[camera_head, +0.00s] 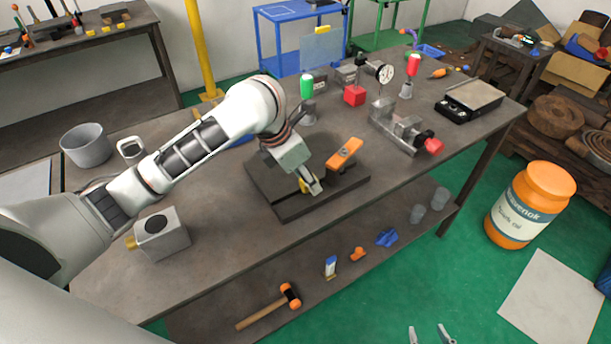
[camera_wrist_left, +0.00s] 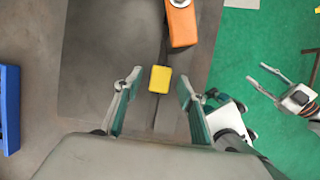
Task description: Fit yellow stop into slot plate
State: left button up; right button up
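The dark slot plate (camera_head: 268,190) lies flat on the workbench, and in the left wrist view (camera_wrist_left: 95,60) its groove runs up the picture. The small yellow stop (camera_wrist_left: 160,79) is at the groove; I cannot tell how deep it sits. It also shows in the head view (camera_head: 304,186), partly hidden by my left gripper (camera_head: 312,188). The left gripper's fingers (camera_wrist_left: 159,78) are open, one on each side of the stop, with gaps. My right gripper (camera_head: 431,336) is open and empty at the bottom of the head view, over the green floor.
An orange part (camera_head: 345,152) lies on the plate's far right end. A grey block with a brass knob (camera_head: 162,234) stands to the left. A vise (camera_head: 395,128), a red cube (camera_head: 355,95) and a dial gauge (camera_head: 384,73) stand behind. The bench front is clear.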

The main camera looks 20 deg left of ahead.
pick_arm(q)
jog(key=shift+a+r, duration=0.1)
jog(key=shift+r, duration=0.05)
jog(key=v, duration=1.1)
jog(key=shift+s+r, duration=0.2)
jog(key=shift+r, duration=0.1)
